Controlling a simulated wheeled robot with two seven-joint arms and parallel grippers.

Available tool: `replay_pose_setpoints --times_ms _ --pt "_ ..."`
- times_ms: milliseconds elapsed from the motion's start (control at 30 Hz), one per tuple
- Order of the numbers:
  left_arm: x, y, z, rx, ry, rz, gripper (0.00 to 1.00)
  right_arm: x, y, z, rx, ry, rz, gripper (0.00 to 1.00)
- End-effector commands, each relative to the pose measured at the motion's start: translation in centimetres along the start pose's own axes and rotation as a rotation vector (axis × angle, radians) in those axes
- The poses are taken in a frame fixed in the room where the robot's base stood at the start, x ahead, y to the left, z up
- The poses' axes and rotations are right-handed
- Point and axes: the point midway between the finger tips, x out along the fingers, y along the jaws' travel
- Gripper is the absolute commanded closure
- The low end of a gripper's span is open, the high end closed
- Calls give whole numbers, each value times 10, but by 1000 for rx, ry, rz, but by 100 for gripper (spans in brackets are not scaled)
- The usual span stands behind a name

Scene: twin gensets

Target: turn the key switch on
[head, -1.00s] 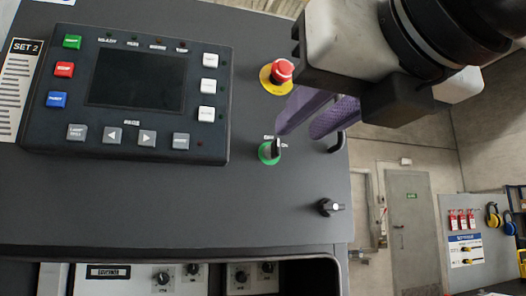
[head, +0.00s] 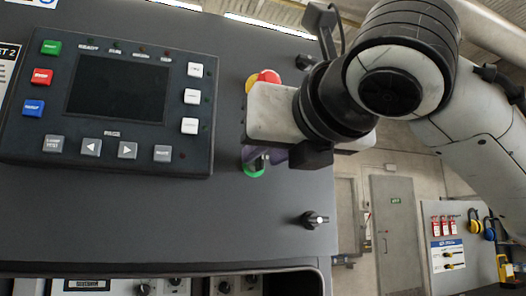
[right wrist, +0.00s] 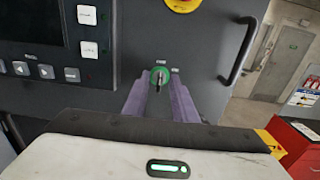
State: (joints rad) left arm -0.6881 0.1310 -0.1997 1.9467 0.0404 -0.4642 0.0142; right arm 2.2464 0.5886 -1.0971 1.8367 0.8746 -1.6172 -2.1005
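The key switch is a green ring with a dark key in it, on the grey panel. In the head view the key switch (head: 253,168) is partly covered by my right gripper (head: 268,154). In the right wrist view the key switch (right wrist: 158,72) shows clearly, its key roughly upright, with small labels above it too blurred to read. My right gripper (right wrist: 159,85) has its purple fingers apart, one on each side of the key. I cannot tell whether they touch it. My left gripper is not in view.
A red emergency stop (head: 266,78) on a yellow base sits above the switch, close to my right gripper. A control unit (head: 108,100) with a screen and buttons is at left. A black knob (head: 315,219) is below right. A black handle (right wrist: 241,52) stands right of the fingers.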

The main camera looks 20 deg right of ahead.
Motion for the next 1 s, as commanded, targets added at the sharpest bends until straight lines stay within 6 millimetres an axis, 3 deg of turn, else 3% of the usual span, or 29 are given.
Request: replay_pose_setpoints --times_ms 100,267,667,1000 --pt "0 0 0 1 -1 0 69 0 0 0 0 0 0 75" --pt "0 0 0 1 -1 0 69 0 0 0 0 0 0 100" --pt "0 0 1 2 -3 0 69 0 0 0 35 0 1 100" --pt "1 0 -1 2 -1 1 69 0 -1 0 254 1 1 100"
